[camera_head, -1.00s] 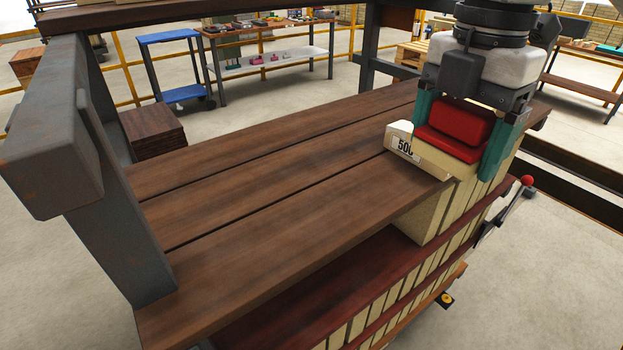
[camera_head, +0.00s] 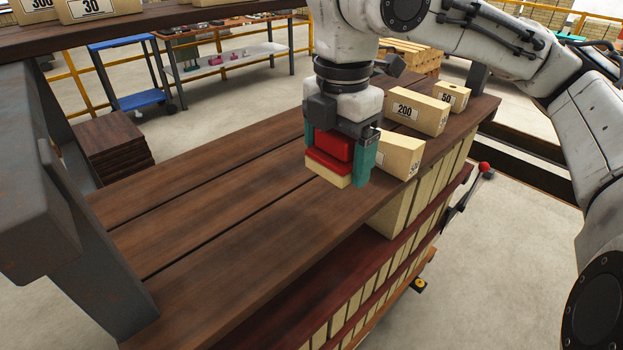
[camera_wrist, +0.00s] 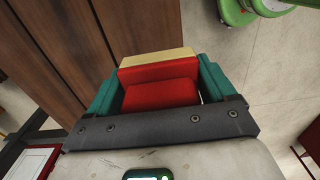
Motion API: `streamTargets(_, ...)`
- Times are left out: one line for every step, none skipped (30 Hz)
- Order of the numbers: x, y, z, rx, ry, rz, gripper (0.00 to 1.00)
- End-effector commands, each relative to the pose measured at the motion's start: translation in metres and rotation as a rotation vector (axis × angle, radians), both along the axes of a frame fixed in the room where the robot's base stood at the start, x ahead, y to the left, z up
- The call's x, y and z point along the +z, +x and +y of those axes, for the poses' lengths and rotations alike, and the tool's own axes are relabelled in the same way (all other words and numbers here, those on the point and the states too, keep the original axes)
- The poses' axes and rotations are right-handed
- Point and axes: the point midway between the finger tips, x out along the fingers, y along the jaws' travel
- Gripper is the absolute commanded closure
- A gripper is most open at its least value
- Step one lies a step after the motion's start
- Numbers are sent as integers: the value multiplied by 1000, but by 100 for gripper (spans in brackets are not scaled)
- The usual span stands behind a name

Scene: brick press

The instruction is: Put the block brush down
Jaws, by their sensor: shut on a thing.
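The block brush (camera_head: 332,158) has a red body and a pale tan underside. My gripper (camera_head: 341,165) is shut on it, with a teal finger on each side of the red grip. It holds the brush upright over the brown plank shelf (camera_head: 230,200), near the front edge and left of the tan blocks. I cannot tell for sure whether its underside is clear of the planks. The wrist view shows the red brush (camera_wrist: 160,88) between the teal fingers, with planks on the left and floor on the right.
Tan blocks stand on the shelf to the right: one close beside my gripper (camera_head: 401,155), one marked 200 (camera_head: 418,112) and a smaller one marked 50 (camera_head: 452,95). A grey post (camera_head: 80,190) rises at the left. The planks between are bare.

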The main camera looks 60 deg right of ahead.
Motion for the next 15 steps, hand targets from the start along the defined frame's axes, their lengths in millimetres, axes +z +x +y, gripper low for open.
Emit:
streamTargets(-11, 6, 0, 0, 3, 4, 65)
streamTargets(-16, 11, 0, 0, 1, 5, 65)
streamTargets(-22, 16, 0, 0, 2, 4, 65)
streamTargets(-26, 19, 0, 0, 3, 3, 65)
streamTargets(-30, 23, -1, 0, 2, 3, 65)
streamTargets(-34, 26, -1, 0, 2, 4, 65)
streamTargets(-37, 28, -1, 0, 1, 2, 65)
streamTargets(-39, 30, -1, 0, 2, 2, 65)
streamTargets(-41, 32, -1, 0, 2, 1, 65)
streamTargets(-42, 33, -2, 0, 2, 2, 65)
streamTargets(-44, 34, -2, 0, 1, 1, 65)
streamTargets(-46, 36, -2, 0, 1, 1, 65)
streamTargets(-48, 38, -2, -1, 2, 2, 65)
streamTargets(-51, 40, -2, -1, 2, 4, 65)
streamTargets(-56, 44, -2, -1, 2, 3, 65)
